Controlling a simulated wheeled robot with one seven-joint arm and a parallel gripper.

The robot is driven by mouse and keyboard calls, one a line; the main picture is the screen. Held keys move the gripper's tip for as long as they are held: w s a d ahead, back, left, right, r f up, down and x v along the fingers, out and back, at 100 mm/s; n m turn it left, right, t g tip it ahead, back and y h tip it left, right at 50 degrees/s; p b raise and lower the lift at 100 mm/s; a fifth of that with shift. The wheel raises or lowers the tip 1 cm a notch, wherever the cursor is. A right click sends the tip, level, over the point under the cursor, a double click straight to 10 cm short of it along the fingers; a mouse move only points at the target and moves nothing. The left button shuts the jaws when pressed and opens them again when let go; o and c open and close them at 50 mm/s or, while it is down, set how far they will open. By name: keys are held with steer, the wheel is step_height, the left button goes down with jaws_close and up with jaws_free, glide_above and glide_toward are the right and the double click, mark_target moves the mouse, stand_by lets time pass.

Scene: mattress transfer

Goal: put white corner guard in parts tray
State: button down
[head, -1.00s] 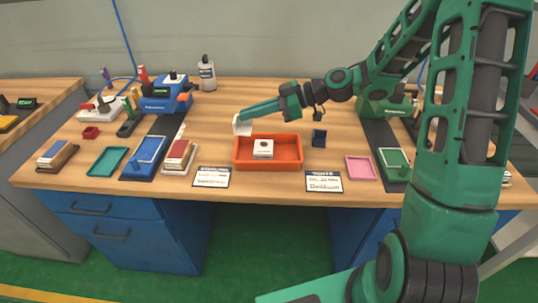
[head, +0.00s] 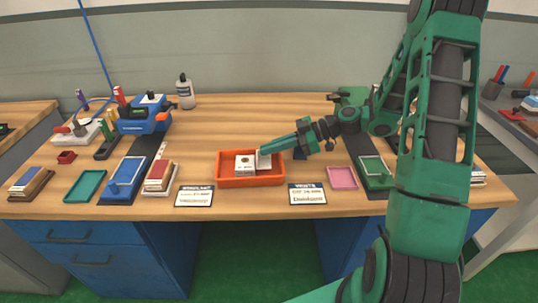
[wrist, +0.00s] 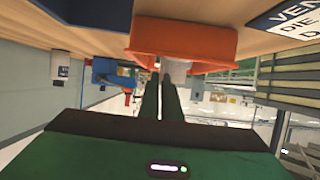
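The white corner guard (head: 264,161) is at the tips of my gripper (head: 261,152), inside the outline of the orange parts tray (head: 250,182), at its right part. A white block with a dark dot (head: 244,165) sits in the tray just left of the guard. In the wrist view my gripper's fingers (wrist: 161,88) are close together on the pale guard (wrist: 177,69), beside the orange tray (wrist: 180,38). Whether the guard touches the tray floor cannot be told.
Two label cards (head: 194,196) (head: 307,194) lie in front of the tray. A dark blue block (head: 300,154) is partly behind my gripper.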

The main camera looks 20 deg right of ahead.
steer(key=shift+f, duration=1.3)
steer(key=c, duration=2)
jaws_free()
steer(key=v, duration=1.2)
steer(key=shift+r, duration=0.1)
